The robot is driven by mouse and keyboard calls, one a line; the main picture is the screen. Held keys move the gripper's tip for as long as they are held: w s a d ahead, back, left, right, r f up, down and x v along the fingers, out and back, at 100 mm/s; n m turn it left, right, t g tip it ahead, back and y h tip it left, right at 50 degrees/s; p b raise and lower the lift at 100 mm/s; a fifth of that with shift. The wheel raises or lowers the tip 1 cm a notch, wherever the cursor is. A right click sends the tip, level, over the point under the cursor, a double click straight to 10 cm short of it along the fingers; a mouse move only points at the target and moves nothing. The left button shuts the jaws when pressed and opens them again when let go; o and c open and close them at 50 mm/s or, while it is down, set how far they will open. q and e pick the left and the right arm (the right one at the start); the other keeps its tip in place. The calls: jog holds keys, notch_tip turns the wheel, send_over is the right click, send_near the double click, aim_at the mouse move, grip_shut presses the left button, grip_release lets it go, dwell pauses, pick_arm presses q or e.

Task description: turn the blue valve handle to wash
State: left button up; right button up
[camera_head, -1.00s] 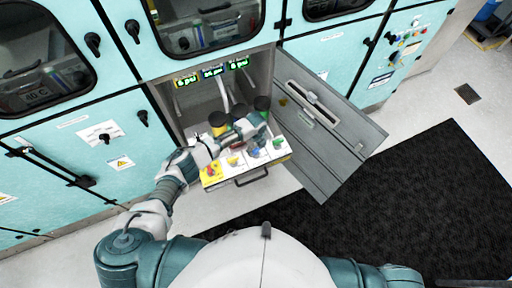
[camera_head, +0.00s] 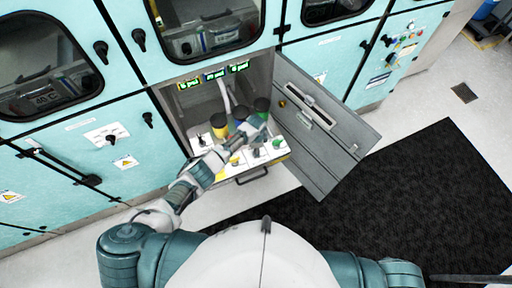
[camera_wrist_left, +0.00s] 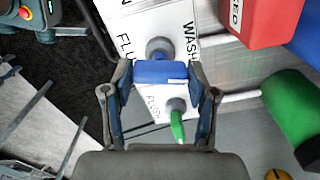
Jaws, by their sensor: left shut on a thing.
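The blue valve handle (camera_wrist_left: 162,72) lies between the two fingers of my left gripper (camera_wrist_left: 162,98) in the left wrist view, and the gripper is shut on it. The handle lies crosswise over a white label plate, on a grey round base. The word WASH (camera_wrist_left: 190,42) stands to the right of the base and part of FLUSH to its left. In the head view my left gripper (camera_head: 256,130) is over the pull-out valve panel (camera_head: 240,174). The arm and gripper hide much of the panel there. My right gripper is out of view.
A green valve handle (camera_wrist_left: 177,126) sits just below the blue one in the wrist view. A red box (camera_wrist_left: 255,20) and a green cylinder (camera_wrist_left: 295,110) are to the right. In the head view the open grey door (camera_head: 325,140) stands right of the panel.

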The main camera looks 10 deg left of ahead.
pick_arm(q)
jog(key=shift+w+d+r+n+p, duration=0.1)
jog(key=shift+n+p, duration=0.4)
jog(key=shift+n, duration=1.1)
jog(key=o, duration=1.2)
jog(key=shift+c, duration=0.2)
notch_tip(320, 180, up, 12)
jog(key=shift+f, duration=0.2)
